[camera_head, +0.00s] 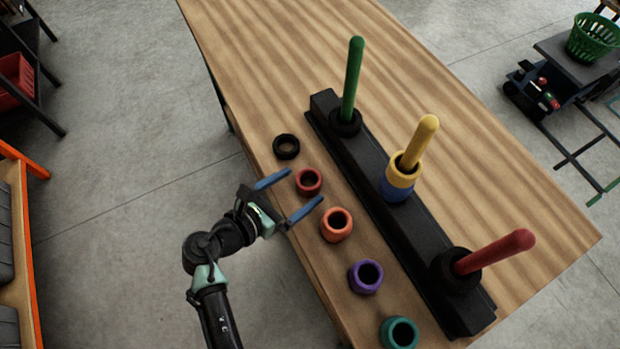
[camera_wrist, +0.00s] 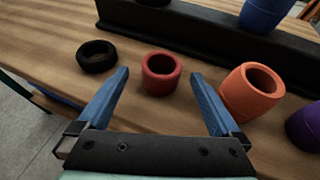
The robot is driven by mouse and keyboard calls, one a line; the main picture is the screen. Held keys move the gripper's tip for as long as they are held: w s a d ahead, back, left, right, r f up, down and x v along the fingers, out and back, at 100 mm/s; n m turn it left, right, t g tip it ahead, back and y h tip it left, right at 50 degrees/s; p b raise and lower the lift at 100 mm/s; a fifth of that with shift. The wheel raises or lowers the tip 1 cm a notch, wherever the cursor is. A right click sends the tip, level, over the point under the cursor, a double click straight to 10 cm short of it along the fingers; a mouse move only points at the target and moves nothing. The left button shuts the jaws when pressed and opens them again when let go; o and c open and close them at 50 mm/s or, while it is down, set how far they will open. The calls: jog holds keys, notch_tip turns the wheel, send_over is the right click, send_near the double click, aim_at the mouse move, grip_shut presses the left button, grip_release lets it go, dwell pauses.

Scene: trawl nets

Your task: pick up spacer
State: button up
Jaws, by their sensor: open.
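Several ring-shaped spacers stand in a row on the wooden table: black (camera_head: 286,146), red (camera_head: 308,182), orange (camera_head: 336,225), purple (camera_head: 365,276) and teal (camera_head: 399,333). The task does not say which spacer is meant. My gripper (camera_head: 291,193) is open and empty at the table's near edge, its blue fingers pointing toward the red spacer. In the wrist view the red spacer (camera_wrist: 161,74) lies just beyond and between the fingertips (camera_wrist: 160,75). The black spacer (camera_wrist: 97,56) is left of the left finger. The orange spacer (camera_wrist: 250,91) is close beside the right finger.
A long black base (camera_head: 362,181) behind the row carries a green peg (camera_head: 352,80), a yellow peg (camera_head: 421,138) and a red peg (camera_head: 497,251). Yellow and blue (camera_head: 397,190) rings sit on the middle peg. The wooden table (camera_head: 480,150) is clear behind the base.

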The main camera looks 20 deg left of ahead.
aim_at(315, 176)
jog(key=x, duration=0.6)
jog(key=shift+w+d+r, duration=0.2)
jog(key=shift+w+r, duration=0.05)
jog(key=shift+w, duration=0.05)
jog(key=shift+c, duration=0.2)
jog(key=c, duration=1.4)
notch_tip(315, 176, up, 10)
jog(key=shift+r+p, duration=0.1)
jog(key=shift+p, duration=1)
